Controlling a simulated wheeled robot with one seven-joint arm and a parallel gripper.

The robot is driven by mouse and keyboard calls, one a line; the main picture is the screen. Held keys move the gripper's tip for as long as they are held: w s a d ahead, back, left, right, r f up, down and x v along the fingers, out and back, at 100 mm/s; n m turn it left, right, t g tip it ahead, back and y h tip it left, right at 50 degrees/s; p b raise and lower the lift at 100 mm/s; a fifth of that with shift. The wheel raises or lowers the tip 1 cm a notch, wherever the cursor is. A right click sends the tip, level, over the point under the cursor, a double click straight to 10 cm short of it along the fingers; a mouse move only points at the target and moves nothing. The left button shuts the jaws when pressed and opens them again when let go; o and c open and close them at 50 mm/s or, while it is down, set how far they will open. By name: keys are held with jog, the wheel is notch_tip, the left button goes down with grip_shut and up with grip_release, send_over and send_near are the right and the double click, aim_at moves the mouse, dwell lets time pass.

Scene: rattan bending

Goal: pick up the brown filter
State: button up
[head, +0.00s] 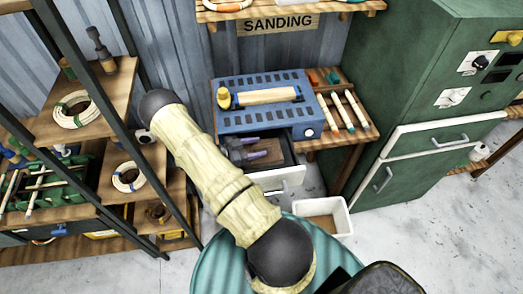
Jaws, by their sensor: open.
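I cannot make out a brown filter with certainty. A brown, blocky thing (266,147) lies in the open drawer (279,180) under the blue box, partly hidden behind purple-handled tools (247,154). I cannot tell whether it is the filter. My arm crosses the middle of the head view, in front of the bench's left side. I do not see my gripper or its fingers in this view.
A blue slotted box (262,116) with a yellow-ended roller stands on the wooden bench. Handled tools (343,110) lie at its right. A white bin (341,219) is on the floor below. Shelves (95,100) stand left, a green cabinet (425,100) right.

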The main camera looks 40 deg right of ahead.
aim_at(257, 162)
dwell(0.4)
grip_shut()
dwell(0.4)
jog(key=shift+r+b, duration=0.5)
jog(key=shift+b, duration=0.25)
jog(key=s+a+b, duration=0.2)
jog(key=s, duration=0.1)
jog(key=shift+s+a+r, duration=0.1)
jog(key=shift+s+a, duration=0.05)
jog(key=shift+s, duration=0.1)
notch_tip(257, 162, up, 14)
jog(key=b, duration=0.2)
